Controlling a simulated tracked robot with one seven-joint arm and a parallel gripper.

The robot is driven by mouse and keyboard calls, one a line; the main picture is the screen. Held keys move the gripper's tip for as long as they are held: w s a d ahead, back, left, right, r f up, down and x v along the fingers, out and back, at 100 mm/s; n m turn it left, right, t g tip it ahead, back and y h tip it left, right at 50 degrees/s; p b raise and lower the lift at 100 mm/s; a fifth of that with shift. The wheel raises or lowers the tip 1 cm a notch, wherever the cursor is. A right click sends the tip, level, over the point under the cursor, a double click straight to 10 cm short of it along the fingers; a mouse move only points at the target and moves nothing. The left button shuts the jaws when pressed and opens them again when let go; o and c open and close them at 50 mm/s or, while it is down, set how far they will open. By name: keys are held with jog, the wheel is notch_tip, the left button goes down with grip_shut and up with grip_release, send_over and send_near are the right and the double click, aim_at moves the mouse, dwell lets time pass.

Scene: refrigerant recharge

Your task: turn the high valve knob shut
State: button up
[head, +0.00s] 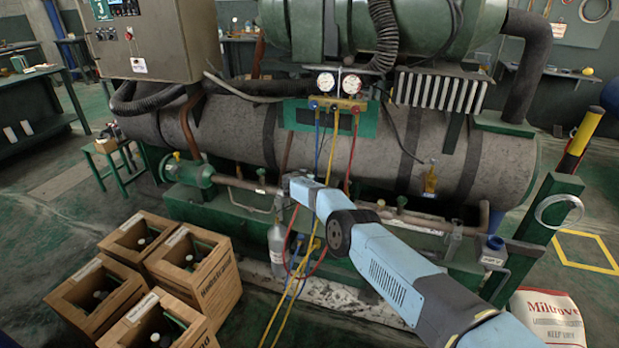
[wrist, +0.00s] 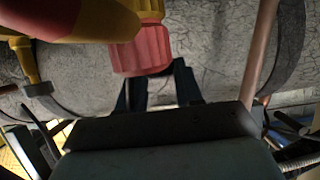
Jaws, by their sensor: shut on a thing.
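The red ribbed knob (wrist: 140,48), which I take to be the high valve knob, hangs at the top middle of the wrist view below a red and yellow body (wrist: 75,18). My gripper (wrist: 158,78) has its dark fingers at the knob's lower end, shut on it; the far fingertip is partly hidden behind the knob. In the head view my gripper (head: 288,182) is at the pipework in front of the grey tank (head: 240,130). The knob cannot be made out there.
A gauge manifold (head: 338,105) with blue, yellow and red hoses hangs above my gripper. A copper pipe (wrist: 258,55) stands close on the right in the wrist view. Wooden crates (head: 195,270) with bottles stand on the floor at left. A white sack (head: 548,318) lies at lower right.

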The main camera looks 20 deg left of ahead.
jog(key=shift+s+a+r, duration=0.1)
jog(key=shift+a+r, duration=0.15)
jog(key=shift+a, duration=0.1)
jog(key=o, duration=0.8)
jog(key=shift+o, duration=1.2)
jog(key=shift+d+f, duration=0.15)
jog(key=shift+d, duration=0.05)
